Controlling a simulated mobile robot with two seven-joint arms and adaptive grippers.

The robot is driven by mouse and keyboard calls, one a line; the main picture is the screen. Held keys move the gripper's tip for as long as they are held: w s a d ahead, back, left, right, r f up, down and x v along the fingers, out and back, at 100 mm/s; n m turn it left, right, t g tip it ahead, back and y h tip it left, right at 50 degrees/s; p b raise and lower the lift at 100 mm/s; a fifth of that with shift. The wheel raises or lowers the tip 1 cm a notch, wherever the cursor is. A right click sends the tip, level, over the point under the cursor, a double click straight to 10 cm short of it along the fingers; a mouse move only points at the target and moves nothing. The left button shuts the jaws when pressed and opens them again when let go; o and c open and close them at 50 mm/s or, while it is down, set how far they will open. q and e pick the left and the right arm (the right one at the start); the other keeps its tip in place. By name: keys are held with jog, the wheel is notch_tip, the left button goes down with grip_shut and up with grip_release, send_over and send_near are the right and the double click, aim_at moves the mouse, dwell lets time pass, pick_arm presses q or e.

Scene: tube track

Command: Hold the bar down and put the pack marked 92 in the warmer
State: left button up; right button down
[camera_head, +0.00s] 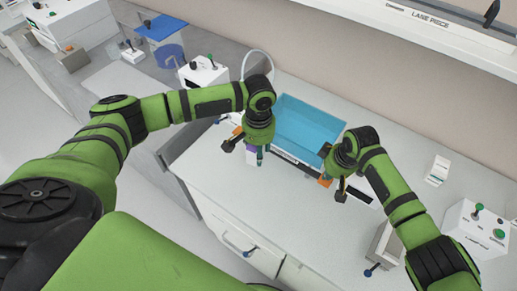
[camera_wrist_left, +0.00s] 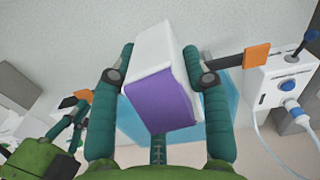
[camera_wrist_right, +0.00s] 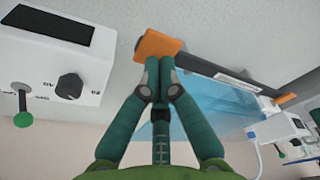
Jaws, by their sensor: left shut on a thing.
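My left gripper (camera_head: 262,152) is shut on a white pack with a purple face (camera_wrist_left: 160,95), held between both fingers. The pack's purple part (camera_head: 250,157) shows below the gripper in the head view, near the warmer's front left corner. No number on it can be read. The warmer is a blue see-through basin (camera_head: 312,122) on the counter. A dark bar (camera_wrist_right: 215,72) with orange ends (camera_wrist_right: 157,46) runs along its front. My right gripper (camera_wrist_right: 158,75) is shut with nothing seen between its fingers. Its tips are at the near orange end; whether they press on it, I cannot tell.
A white control box with a lever and knob (camera_head: 203,73) stands behind left of the warmer. Another box with green knobs (camera_head: 480,228) is at the right. A small white item (camera_head: 438,170) lies on the counter.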

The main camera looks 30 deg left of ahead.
aim_at(326, 182)
pick_arm(q)
jog(key=shift+s+r, duration=0.1)
pick_arm(e)
jog(key=shift+s+f, duration=0.15)
jog(key=shift+f, duration=2.15)
jog(key=shift+r, duration=0.1)
pick_arm(q)
jog(key=shift+w, duration=0.2)
jog(key=shift+w+d+f, duration=0.2)
jog(key=shift+w+f, duration=0.3)
jog(key=shift+w, duration=0.95)
jog(key=shift+w+d+f, duration=0.25)
jog(key=shift+w+f, duration=0.3)
jog(key=shift+w, duration=0.95)
jog(key=shift+w+d+f, duration=0.2)
jog(key=shift+w+f, duration=0.3)
jog(key=shift+w, duration=0.95)
